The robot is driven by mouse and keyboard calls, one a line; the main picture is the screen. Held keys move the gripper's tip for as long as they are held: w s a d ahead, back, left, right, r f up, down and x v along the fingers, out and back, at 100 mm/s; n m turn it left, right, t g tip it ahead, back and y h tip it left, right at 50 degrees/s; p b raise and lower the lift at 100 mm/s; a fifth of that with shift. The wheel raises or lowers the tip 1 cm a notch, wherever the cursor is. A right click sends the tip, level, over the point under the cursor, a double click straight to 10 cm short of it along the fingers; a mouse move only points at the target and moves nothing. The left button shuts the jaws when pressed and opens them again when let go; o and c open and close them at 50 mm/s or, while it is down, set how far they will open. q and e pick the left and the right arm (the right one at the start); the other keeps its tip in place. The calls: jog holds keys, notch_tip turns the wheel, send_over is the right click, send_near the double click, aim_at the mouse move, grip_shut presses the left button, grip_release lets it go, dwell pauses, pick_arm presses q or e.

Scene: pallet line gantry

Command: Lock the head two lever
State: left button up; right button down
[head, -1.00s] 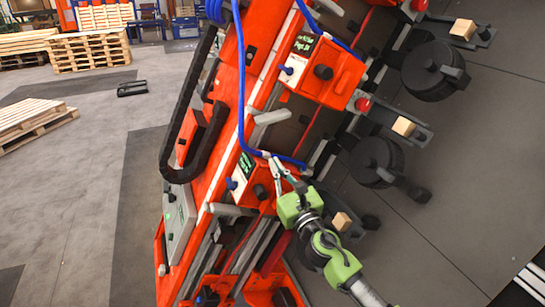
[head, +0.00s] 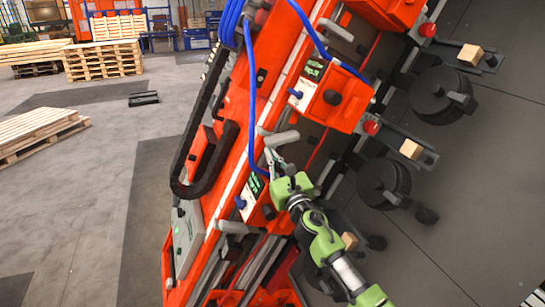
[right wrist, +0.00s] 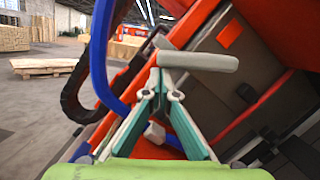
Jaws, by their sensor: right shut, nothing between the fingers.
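Orange head units with dark knobs and small green displays sit along a tilted orange gantry; the middle unit (head: 330,97) and a lower unit (head: 254,196) show best. A grey lever (head: 282,138) sticks out between these two units. I cannot read which unit is head two. My right gripper (head: 273,157) is shut and empty, just below that lever. In the right wrist view the grey lever (right wrist: 205,61) lies crosswise just beyond the closed fingertips (right wrist: 160,78), its left end very near them. I cannot tell whether they touch. My left gripper is not in view.
A blue hose (head: 251,90) runs down close beside the right gripper, and it also shows in the right wrist view (right wrist: 99,58). A black cable chain (head: 187,160) hangs on the left. Black wheels (head: 440,95) and brackets with wooden blocks (head: 411,149) stand right. Floor is open at left.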

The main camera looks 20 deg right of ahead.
aim_at(268, 146)
jog(key=shift+a+r+m+h, duration=0.15)
jog(key=shift+r+m+h, duration=0.25)
jog(key=shift+m, duration=0.3)
jog(key=shift+a+r+m+h+p, duration=0.15)
jog(key=shift+r+m+h+p, duration=0.1)
jog(key=shift+r+m+p, duration=0.45)
jog(key=shift+a+r+m+h+p, duration=0.15)
jog(key=shift+r+m+h+p, duration=0.25)
jog(key=shift+m, duration=0.5)
jog(key=shift+r+m+h+p, duration=0.3)
jog(key=shift+r+m+p, duration=0.35)
jog(key=shift+m, duration=0.55)
jog(key=shift+r+m+h+p, duration=0.35)
jog(key=shift+r+m, duration=0.35)
jog(key=shift+m, duration=0.5)
jog(key=shift+d, duration=0.1)
